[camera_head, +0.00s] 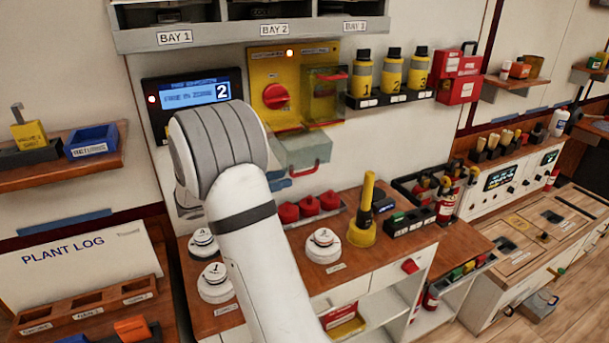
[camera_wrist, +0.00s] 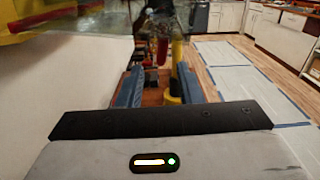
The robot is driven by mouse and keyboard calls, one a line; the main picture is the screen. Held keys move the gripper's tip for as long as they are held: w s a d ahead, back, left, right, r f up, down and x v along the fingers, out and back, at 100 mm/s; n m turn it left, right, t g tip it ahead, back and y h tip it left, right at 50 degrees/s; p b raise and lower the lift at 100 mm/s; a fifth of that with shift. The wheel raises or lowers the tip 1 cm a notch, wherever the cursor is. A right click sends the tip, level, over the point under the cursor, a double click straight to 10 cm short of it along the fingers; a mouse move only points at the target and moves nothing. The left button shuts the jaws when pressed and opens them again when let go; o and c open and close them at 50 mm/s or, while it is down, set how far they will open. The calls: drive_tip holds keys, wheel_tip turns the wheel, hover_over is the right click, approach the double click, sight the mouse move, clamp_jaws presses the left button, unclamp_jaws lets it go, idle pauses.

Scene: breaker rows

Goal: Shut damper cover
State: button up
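A yellow panel (camera_head: 262,70) on the wall carries a red rotary knob (camera_head: 275,96). A clear yellow-tinted cover (camera_head: 324,98) with a red handle stands out at its right side. Below the panel, a clear grey-green cover (camera_head: 303,148) with a red handle juts out from the wall. I cannot read which is the damper cover. My gripper is mostly hidden behind my arm in the head view; its blue fingers show just below the grey-green cover. In the wrist view my gripper (camera_wrist: 162,76) is open, with a red handle (camera_wrist: 162,52) ahead between the fingers.
On the counter below are red knobs (camera_head: 309,205), white round dials (camera_head: 323,246) and a yellow upright handle (camera_head: 365,208). A display (camera_head: 196,94) is left of the panel.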

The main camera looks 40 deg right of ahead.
sight(314, 171)
drive_tip(key=p+x, duration=0.1)
drive_tip(key=x, duration=0.6)
drive_tip(key=shift+s+d, duration=0.1)
drive_tip(key=shift+d, duration=0.2)
drive_tip(key=shift+c, duration=0.5)
clamp_jaws()
